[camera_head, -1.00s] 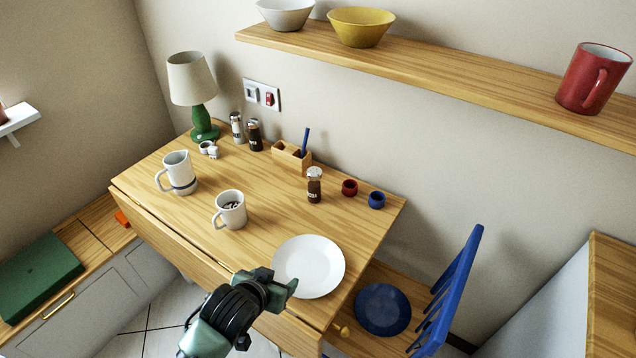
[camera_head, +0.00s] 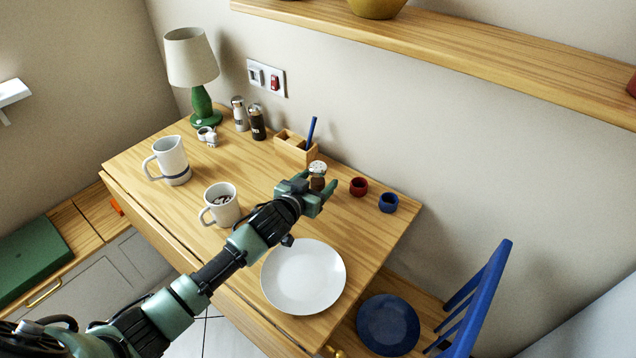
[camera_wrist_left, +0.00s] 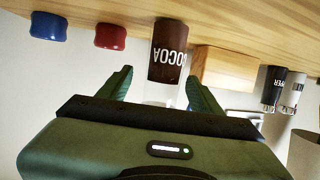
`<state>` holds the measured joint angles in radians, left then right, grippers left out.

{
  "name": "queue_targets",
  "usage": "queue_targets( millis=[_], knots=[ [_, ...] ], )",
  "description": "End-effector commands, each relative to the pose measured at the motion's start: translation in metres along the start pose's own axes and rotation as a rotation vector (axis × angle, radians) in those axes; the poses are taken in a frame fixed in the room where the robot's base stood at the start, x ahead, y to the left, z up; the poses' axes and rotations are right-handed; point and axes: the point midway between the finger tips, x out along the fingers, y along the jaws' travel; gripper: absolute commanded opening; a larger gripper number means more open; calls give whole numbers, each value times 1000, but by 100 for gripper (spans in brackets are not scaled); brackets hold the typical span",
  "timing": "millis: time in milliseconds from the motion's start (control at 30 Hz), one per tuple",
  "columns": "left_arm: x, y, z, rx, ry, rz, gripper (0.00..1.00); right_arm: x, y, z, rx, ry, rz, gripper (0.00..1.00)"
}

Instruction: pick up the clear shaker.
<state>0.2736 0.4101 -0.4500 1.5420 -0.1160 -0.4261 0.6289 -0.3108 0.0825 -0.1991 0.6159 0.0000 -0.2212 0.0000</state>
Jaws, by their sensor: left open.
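The clear shaker (camera_head: 317,182) with brown contents and a pale cap stands upright near the back of the wooden table. Its lower part is partly hidden behind my left gripper (camera_head: 319,200). In the left wrist view, which is upside down, the shaker (camera_wrist_left: 168,50) shows the word COCOA. It stands just ahead of my left gripper (camera_wrist_left: 159,82), roughly between the lines of the two open fingers. The fingers are empty; I cannot tell whether either touches the shaker. My right gripper is not in view.
A mug (camera_head: 222,205), pitcher (camera_head: 172,161) and white plate (camera_head: 303,278) share the table. A shelf (camera_head: 450,45) hangs above.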

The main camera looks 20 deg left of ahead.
Motion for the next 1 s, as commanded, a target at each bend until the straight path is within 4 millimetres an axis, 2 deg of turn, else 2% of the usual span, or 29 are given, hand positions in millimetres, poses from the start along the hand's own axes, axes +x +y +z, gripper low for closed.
queue_targets(
  millis=[100,233,400,567,667,800,1000],
  knots=[
    [18,-4,-4,1,1,-1,65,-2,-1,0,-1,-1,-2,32],
    [32,-3,-2,0,-1,0,65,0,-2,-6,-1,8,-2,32],
    [37,-3,-2,-1,0,0,65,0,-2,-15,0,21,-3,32],
    [37,-3,-2,-1,0,0,65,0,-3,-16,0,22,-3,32],
    [37,-3,-2,-1,-1,0,40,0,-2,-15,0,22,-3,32],
    [37,-3,-2,-1,-1,0,1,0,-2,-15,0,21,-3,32],
    [37,-3,-2,-1,0,0,0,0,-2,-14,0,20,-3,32]
  ],
)
